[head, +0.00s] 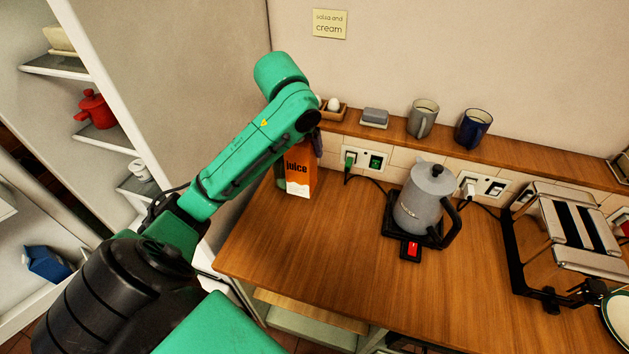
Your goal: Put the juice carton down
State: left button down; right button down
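The orange and white juice carton (300,171) is upright at the back left of the wooden counter (310,245). I cannot tell whether its base touches the counter. My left arm reaches across from the left, and its wrist is above the carton's top. A dark part of my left gripper (318,143) shows at the carton's upper right. The rest of this gripper is hidden behind the arm and carton, so its grip is unclear. My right gripper is not in view.
A grey kettle (423,200) on a black base and a toaster (570,235) stand to the right. Mugs (422,118) line the back ledge (400,144). Sockets with cords are on the tiles. Shelves (103,139) stand at left. The counter's front middle is clear.

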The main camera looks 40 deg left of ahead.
aim_at(305, 170)
pick_arm(q)
jog(key=shift+w+a+r, duration=0.3)
jog(key=shift+w+r, duration=0.05)
jog(key=shift+r, duration=0.25)
jog(key=shift+f, duration=0.1)
jog(key=shift+s+d+f+p, duration=0.15)
jog(key=shift+d+f+p, duration=0.05)
jog(key=shift+f, duration=0.35)
jog(key=shift+s+d+f+p, duration=0.1)
jog(key=shift+d+f+p, duration=0.1)
jog(key=shift+f, duration=0.35)
notch_tip(305, 170, down, 6)
jog(key=b, duration=0.2)
jog(key=shift+f+b, duration=0.15)
jog(key=shift+b, duration=0.2)
notch_tip(305, 170, down, 11)
jog(key=p, duration=0.2)
grip_release()
jog(key=shift+a, duration=0.1)
jog(key=shift+s, duration=0.1)
